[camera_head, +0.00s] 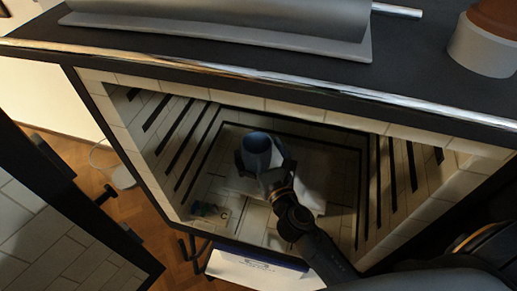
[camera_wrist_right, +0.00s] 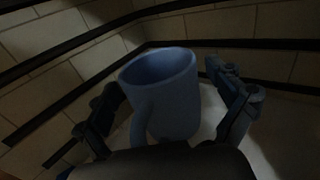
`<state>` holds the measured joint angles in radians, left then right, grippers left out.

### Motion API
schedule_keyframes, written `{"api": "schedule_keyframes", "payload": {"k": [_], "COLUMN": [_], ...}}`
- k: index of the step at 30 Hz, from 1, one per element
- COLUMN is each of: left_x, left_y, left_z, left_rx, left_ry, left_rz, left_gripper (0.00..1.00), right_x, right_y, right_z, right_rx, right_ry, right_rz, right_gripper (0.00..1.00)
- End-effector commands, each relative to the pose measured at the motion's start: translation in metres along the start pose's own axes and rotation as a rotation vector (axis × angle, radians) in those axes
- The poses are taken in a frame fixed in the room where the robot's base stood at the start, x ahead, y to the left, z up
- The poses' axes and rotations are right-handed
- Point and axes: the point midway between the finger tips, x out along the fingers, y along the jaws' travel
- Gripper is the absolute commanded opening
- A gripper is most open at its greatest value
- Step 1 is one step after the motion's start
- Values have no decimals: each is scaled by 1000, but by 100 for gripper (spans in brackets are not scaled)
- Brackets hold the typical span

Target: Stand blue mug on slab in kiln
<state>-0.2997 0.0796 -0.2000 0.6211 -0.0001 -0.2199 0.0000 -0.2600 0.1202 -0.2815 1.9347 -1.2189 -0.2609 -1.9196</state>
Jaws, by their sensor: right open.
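The blue mug (camera_head: 257,148) is upright inside the kiln (camera_head: 190,140), over the pale slab (camera_head: 308,197). My right gripper (camera_head: 262,160) reaches in from the front, with its fingers on either side of the mug. In the right wrist view the mug (camera_wrist_right: 166,95) stands between the two fingers of the right gripper (camera_wrist_right: 168,115), its handle toward the camera. The fingers are open, with a gap visible on the right side. The mug's base is partly hidden by the gripper, so its contact with the slab is not clear. My left gripper is out of view.
Brick walls with dark ribs flank the kiln chamber on both sides. The kiln door (camera_head: 60,215) hangs open at left. A terracotta pot (camera_head: 490,35) stands on top.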

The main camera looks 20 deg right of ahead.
Motion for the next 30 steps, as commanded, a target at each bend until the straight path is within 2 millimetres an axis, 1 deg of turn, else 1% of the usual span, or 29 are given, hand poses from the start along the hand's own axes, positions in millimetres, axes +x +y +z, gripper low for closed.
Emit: {"api": "schedule_keyframes", "payload": {"k": [4,5,8,15,18,21,25,30], "left_x": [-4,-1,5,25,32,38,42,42], "left_y": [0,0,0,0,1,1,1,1], "left_z": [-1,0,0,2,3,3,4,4], "left_rx": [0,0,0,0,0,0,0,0], "left_ry": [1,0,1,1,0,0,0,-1], "left_rz": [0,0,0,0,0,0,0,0], "left_gripper": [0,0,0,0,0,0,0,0], "right_x": [-1,-5,-21,-75,-94,-107,-117,-120], "right_y": [0,0,0,0,0,0,0,0], "right_z": [5,1,-1,-3,-2,-1,1,3], "right_rx": [0,0,0,2,0,1,0,0], "right_ry": [0,2,3,4,3,1,0,-1], "right_rz": [0,0,1,1,0,0,0,0], "right_gripper": [94,94,94,94,94,94,94,94]}}
